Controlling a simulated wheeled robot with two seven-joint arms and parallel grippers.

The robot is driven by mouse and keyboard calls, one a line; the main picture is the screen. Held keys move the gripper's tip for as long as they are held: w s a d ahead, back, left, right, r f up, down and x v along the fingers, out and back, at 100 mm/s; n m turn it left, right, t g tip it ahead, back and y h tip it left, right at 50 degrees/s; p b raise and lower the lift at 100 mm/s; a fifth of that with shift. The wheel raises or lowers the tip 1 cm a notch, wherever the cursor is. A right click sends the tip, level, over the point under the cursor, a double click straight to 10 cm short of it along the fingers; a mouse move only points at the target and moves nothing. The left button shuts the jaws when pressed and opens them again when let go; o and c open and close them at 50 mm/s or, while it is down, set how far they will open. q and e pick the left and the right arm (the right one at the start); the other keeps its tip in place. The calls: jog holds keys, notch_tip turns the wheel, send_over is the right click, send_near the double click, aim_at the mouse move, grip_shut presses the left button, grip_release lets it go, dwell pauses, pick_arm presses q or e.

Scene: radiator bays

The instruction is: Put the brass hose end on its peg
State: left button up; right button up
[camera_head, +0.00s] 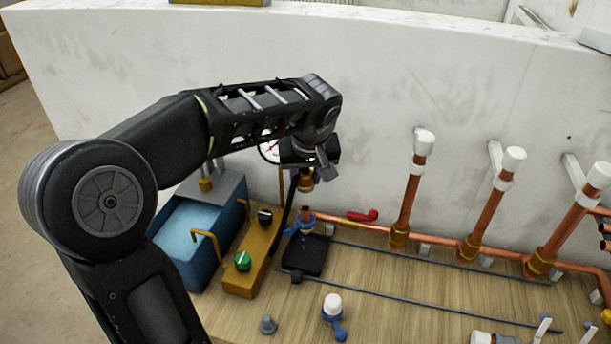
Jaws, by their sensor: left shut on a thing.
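My left arm reaches in from the left, and its gripper (318,163) points down in front of the white wall. The gripper is shut on the brass hose end (306,183), which shows just below the fingers. A black hose (289,200) hangs down from beside it. Below stands a small copper piece with a blue handle (299,223), by a black block (305,256). I cannot tell which part is the peg. The gripper hides part of a round white gauge (269,151). My right gripper is not in view.
A blue water tank (213,262) and a yellow box with green and black knobs (252,263) stand at the left. Copper risers with white caps (415,180) line the wall at the right. A white-capped valve (333,307) and a grey knob (267,325) stand in front.

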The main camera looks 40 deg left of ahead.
aim_at(305, 171)
pick_arm(q)
jog(key=shift+r+p, duration=1.75)
jog(key=shift+r, duration=0.8)
jog(key=shift+f, duration=0.1)
